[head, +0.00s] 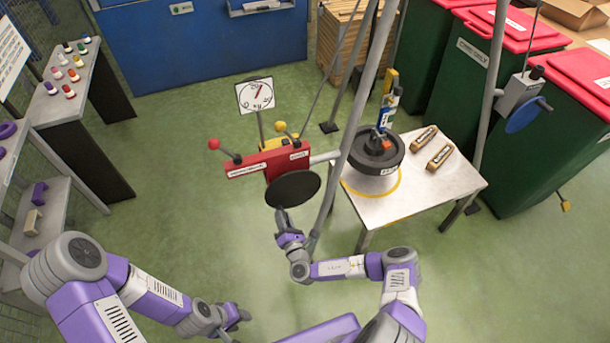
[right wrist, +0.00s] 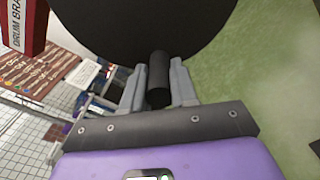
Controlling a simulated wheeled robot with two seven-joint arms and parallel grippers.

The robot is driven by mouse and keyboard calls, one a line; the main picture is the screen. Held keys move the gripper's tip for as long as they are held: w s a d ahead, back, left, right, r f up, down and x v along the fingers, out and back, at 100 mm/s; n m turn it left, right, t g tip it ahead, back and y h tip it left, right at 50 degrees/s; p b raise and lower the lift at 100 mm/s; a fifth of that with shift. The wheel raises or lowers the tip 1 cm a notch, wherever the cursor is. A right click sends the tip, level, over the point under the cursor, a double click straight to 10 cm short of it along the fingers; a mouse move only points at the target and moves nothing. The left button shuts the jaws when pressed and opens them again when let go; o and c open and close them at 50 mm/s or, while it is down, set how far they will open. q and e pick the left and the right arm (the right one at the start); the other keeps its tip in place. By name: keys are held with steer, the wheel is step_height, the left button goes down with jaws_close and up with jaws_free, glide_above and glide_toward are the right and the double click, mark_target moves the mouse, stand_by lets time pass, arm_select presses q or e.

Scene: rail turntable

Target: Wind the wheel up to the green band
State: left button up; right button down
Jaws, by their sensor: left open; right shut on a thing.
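The wheel (head: 293,188) is a dark round disc on the front of a red drum-brake unit (head: 265,166). It fills the top of the right wrist view (right wrist: 140,22), with a black handle (right wrist: 159,82) sticking out from it. My right gripper (head: 283,218) is below the wheel, its fingers (right wrist: 158,92) shut on that handle from both sides. A white dial (head: 257,96) with a red needle pointing up and right stands behind the unit. I cannot make out a green band on it. My left gripper (head: 238,318) is low and apart from the wheel, open and empty.
A metal table (head: 440,190) to the right bears a black round weight (head: 377,155) and two brown blocks (head: 439,157). Levers with red (head: 214,144) and yellow (head: 280,127) knobs rise from the unit. Slanted grey poles (head: 352,130) pass close by.

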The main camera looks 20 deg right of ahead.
mark_target(273, 204)
steer(key=shift+a+r, duration=0.35)
steer(key=shift+a, duration=0.1)
steer(key=shift+a+r+m+p, duration=0.35)
steer(key=shift+r+m, duration=0.2)
steer(key=shift+m, duration=0.35)
steer(key=shift+a+r+m+p, duration=0.35)
steer(key=shift+r+m, duration=0.2)
steer(key=shift+m, duration=0.35)
steer(key=c, duration=0.7)
jaws_free()
steer(key=shift+d+f, duration=0.1)
steer(key=shift+d, duration=0.05)
steer(key=shift+s, duration=0.1)
